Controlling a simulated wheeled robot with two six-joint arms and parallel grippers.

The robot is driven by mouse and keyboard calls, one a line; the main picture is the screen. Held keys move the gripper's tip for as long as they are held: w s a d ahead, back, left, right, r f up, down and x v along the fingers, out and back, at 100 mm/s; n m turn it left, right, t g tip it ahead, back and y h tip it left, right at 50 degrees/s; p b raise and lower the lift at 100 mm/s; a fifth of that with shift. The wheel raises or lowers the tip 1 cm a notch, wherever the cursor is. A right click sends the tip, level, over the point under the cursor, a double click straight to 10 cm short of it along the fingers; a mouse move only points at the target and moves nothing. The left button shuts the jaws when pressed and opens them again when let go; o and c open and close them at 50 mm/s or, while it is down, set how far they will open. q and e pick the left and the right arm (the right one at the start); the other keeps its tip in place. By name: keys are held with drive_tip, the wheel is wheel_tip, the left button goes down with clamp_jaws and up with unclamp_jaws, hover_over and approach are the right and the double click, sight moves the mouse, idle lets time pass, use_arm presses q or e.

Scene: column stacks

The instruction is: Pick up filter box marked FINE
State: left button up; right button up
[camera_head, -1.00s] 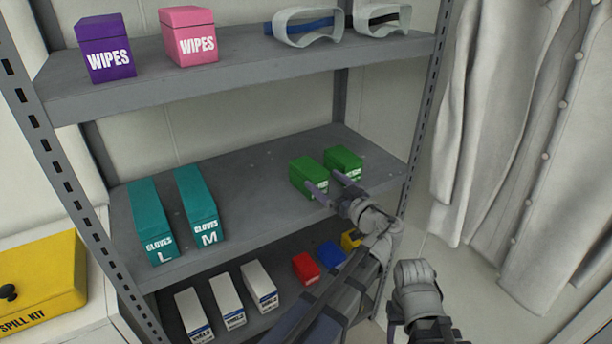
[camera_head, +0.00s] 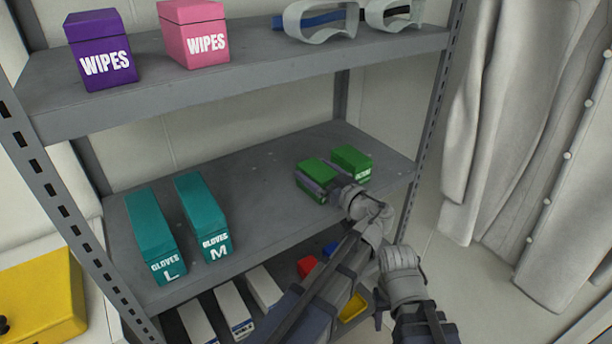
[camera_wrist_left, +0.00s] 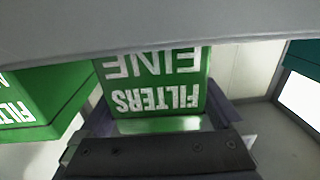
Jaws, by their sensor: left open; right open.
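The green filter box marked FINE (camera_wrist_left: 155,95) shows upside down in the left wrist view, between the fingers of my left gripper (camera_wrist_left: 160,125). In the head view this box (camera_head: 317,168) is the left of two green boxes on the middle shelf. My left gripper (camera_head: 318,190) is open there, with a finger along each side of the box; its label is hidden. The other green filter box (camera_head: 352,160) stands to its right and also shows in the left wrist view (camera_wrist_left: 35,105). My right gripper (camera_head: 381,308) is low in front of the rack, its jaws barely visible.
Teal glove boxes L (camera_head: 150,240) and M (camera_head: 203,218) stand left on the middle shelf (camera_head: 255,200). The upper shelf (camera_head: 240,85) overhangs, and a right post (camera_head: 428,120) is close by. White, red, blue and yellow boxes are below. Coats (camera_head: 515,130) hang at right.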

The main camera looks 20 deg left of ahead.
use_arm(q)
drive_tip(key=shift+s+d+r, duration=0.1)
drive_tip(key=shift+d, duration=0.1)
drive_tip(key=shift+c, duration=0.5)
drive_tip(key=shift+a, duration=0.15)
drive_tip(key=shift+c, duration=1.4)
drive_tip(key=c, duration=0.9)
